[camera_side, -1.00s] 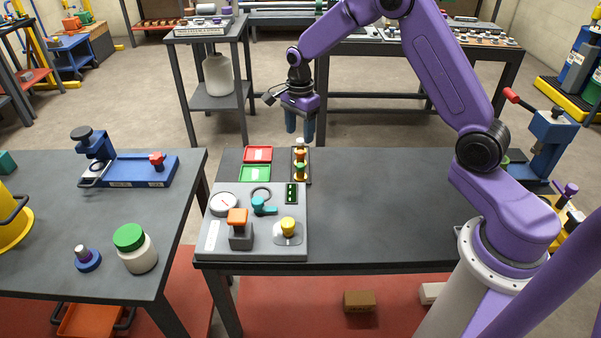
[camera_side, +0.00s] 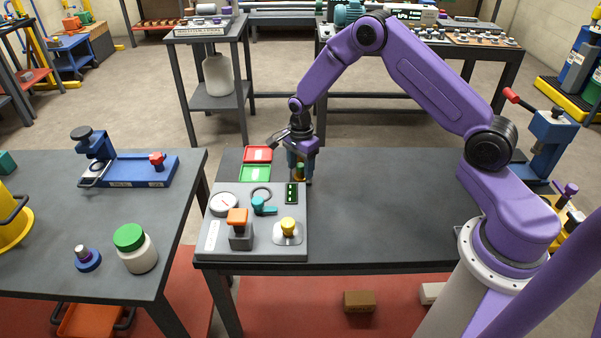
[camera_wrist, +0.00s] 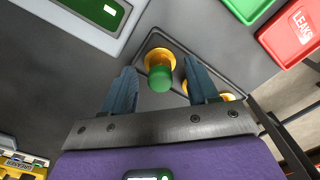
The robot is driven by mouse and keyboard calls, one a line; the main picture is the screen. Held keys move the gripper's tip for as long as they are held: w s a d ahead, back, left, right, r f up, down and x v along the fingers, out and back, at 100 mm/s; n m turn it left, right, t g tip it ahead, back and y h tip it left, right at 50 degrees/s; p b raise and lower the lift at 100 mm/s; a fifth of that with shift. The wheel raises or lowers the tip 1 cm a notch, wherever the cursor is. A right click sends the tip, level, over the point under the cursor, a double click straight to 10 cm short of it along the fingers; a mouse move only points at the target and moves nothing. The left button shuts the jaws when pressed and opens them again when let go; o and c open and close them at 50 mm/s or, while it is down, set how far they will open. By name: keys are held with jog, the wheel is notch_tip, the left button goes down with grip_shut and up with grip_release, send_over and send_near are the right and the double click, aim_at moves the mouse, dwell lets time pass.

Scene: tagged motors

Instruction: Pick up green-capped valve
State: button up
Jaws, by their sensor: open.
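The green-capped valve (camera_wrist: 160,78) has a yellow base and stands in a dark tray (camera_wrist: 150,42) in the wrist view. In the side view its green cap (camera_side: 299,172) shows between the fingers. My gripper (camera_wrist: 161,72) is open, with one blue finger on each side of the green cap. I cannot tell whether either finger touches it. In the side view my gripper (camera_side: 302,164) points down over the tray at the back left of the table. Another yellow valve part (camera_wrist: 226,97) is partly hidden behind the right finger in the wrist view.
A grey control panel (camera_side: 212,246) with a gauge, knobs and a lever stands just in front of the tray. A red bin (camera_side: 257,154) and a green bin (camera_side: 254,173) lie to the left. The table's right side (camera_side: 390,205) is clear.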

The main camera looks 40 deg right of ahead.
jog(key=shift+f, duration=0.1)
grip_shut()
dwell(0.3)
